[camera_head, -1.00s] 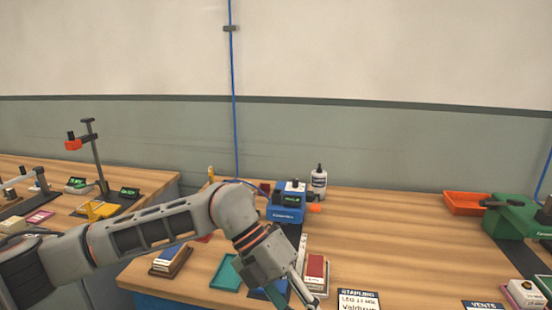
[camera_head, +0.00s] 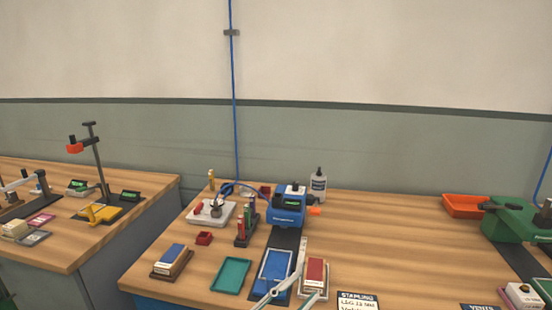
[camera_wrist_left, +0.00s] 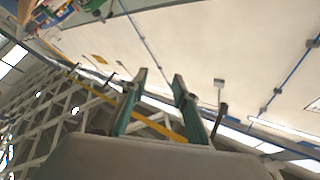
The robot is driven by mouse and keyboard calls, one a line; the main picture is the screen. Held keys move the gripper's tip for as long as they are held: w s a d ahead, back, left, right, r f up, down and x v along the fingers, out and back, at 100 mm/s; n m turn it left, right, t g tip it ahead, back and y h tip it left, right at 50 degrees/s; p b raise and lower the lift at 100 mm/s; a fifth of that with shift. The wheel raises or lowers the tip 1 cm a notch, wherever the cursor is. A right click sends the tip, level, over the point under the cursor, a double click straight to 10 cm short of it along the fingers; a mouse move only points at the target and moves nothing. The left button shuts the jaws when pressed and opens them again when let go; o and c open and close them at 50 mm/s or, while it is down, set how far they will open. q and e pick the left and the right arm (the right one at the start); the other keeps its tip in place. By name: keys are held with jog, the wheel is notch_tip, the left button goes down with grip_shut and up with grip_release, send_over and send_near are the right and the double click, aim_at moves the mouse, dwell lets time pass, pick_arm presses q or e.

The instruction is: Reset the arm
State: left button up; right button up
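My left gripper (camera_wrist_left: 160,80) shows in the left wrist view with two green-and-dark fingers standing apart. The gap between them is empty and they touch nothing. Behind them are the pale wall and bright windows, and the view is strongly tilted.
The bench holds a blue machine (camera_head: 287,208), a teal tray (camera_head: 231,275), a blue tray (camera_head: 274,268), a red-topped block (camera_head: 315,272) and a white bottle (camera_head: 318,185). An orange tray (camera_head: 464,206) and a green machine (camera_head: 508,218) stand right. The bench middle-right is clear.

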pick_arm(q)
jog(key=s+a+f+n+t+y, duration=0.1)
jog(key=a+f+n+y, duration=0.4)
jog(key=a+f, duration=0.3)
jog(key=s+a+f+n+t+y, duration=0.1)
jog(key=a+f+n+y, duration=0.45)
jog(key=f, duration=0.55)
jog(key=s+a+f+n+g+y, duration=0.1)
jog(key=s+a+f+g+y, duration=0.1)
jog(key=s+a+f, duration=0.3)
jog(key=s+a+f+n+g+y, duration=0.2)
jog(key=s+a+f, duration=0.4)
jog(key=s+f, duration=0.3)
jog(key=shift+s+f+g+y, duration=0.45)
jog(key=shift+f+g, duration=0.15)
jog(key=shift+f, duration=0.15)
jog(key=shift+w, duration=0.1)
